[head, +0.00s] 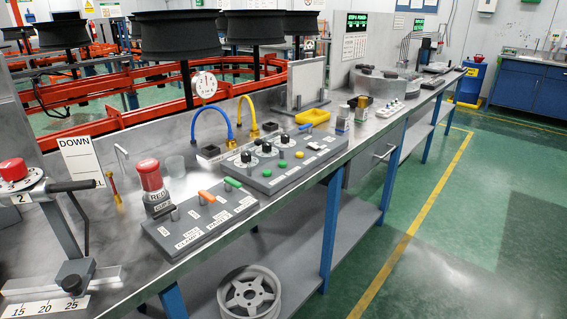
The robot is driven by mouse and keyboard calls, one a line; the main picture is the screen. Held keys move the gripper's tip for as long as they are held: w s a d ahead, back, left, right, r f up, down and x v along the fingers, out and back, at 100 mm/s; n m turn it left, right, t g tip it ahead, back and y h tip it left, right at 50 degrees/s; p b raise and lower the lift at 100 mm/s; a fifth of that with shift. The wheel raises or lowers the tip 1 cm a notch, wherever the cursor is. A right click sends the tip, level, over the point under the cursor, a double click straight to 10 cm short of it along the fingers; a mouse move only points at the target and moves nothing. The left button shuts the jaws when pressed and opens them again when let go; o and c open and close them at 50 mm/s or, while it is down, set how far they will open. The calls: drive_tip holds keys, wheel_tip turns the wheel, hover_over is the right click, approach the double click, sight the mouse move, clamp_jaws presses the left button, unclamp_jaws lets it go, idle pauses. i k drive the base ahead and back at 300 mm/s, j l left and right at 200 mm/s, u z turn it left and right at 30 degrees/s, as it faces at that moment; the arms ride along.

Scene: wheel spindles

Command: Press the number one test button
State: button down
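I see no button clearly marked one. A red mushroom button (13,169) sits at the far left on a round mount with a label "2". My gripper is not in view.
The metal workbench (165,290) runs from front left to back right. A black-handled clamp (75,225) and a ruler strip (45,306) are at the left. Blue and yellow hooks (212,118) rise behind the panels. A wheel rim (250,292) lies below. Green floor (470,240) is clear at right.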

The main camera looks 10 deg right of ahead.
sight(267, 172)
drive_tip(key=i+l, duration=0.2)
drive_tip(key=l, duration=0.15)
drive_tip(key=i+l, duration=0.2)
drive_tip(key=l, duration=0.2)
drive_tip(key=i+j, duration=0.2)
drive_tip(key=j, duration=0.2)
drive_tip(key=i+j, duration=0.45)
drive_tip(key=j, duration=0.3)
